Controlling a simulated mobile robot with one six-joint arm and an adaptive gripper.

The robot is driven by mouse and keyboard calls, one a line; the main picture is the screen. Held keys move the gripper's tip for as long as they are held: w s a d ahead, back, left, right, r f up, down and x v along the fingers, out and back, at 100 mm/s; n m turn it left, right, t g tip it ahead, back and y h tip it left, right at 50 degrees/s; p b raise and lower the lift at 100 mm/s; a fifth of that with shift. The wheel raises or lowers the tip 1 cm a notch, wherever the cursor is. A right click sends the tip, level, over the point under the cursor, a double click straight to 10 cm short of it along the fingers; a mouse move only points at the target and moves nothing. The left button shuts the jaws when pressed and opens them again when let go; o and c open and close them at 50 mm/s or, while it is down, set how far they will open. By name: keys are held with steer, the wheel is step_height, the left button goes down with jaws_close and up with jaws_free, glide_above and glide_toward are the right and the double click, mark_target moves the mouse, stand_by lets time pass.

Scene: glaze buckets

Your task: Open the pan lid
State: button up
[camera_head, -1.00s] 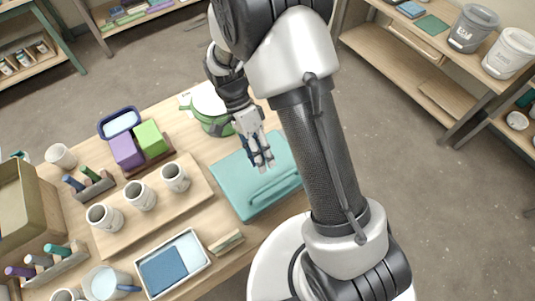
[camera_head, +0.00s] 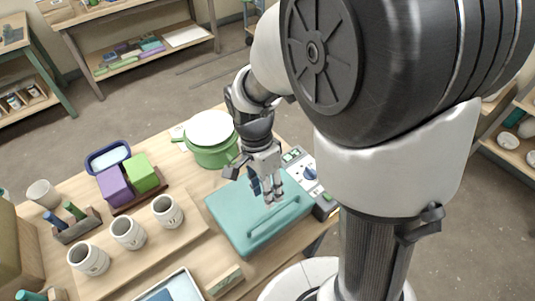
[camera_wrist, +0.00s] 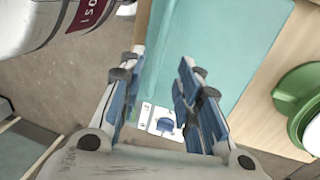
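A flat teal lid (camera_head: 232,208) with a bar handle (camera_head: 272,222) lies closed on a low appliance whose control panel (camera_head: 310,172) shows at its right edge. The lid also fills the upper middle of the wrist view (camera_wrist: 220,40). A green pot (camera_head: 213,156) with a white top (camera_head: 210,128) stands behind the lid; part of it shows at the right of the wrist view (camera_wrist: 295,95). My gripper (camera_head: 268,190) hangs over the far part of the lid, near the handle. Its fingers are apart in the wrist view (camera_wrist: 160,62), with nothing between them. Contact with the lid cannot be told.
Three cups stand on a wooden board (camera_head: 190,232) left of the lid. Purple (camera_head: 115,185) and green (camera_head: 141,172) blocks and a blue-rimmed tray (camera_head: 91,168) lie behind them. A small block (camera_head: 224,281) lies near the front. Shelves stand around the room.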

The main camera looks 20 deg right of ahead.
step_height(320, 180, up, 14)
steer(key=s+n+t+p, duration=0.1)
steer(key=n+p, duration=0.1)
steer(key=n, duration=0.2)
steer(key=shift+s+a+f+t, duration=0.15)
steer(key=shift+s+t, duration=0.2)
steer(key=shift+t, duration=0.05)
steer(key=shift+w, duration=0.1)
steer(key=s+d+r+n+t, duration=0.1)
steer(key=s+r+n+t, duration=0.3)
steer(key=s+n, duration=0.5)
steer(key=shift+d+n+t+y, duration=0.3)
steer(key=shift+n+t, duration=0.2)
steer(key=shift+n, duration=0.3)
steer(key=shift+r, duration=0.1)
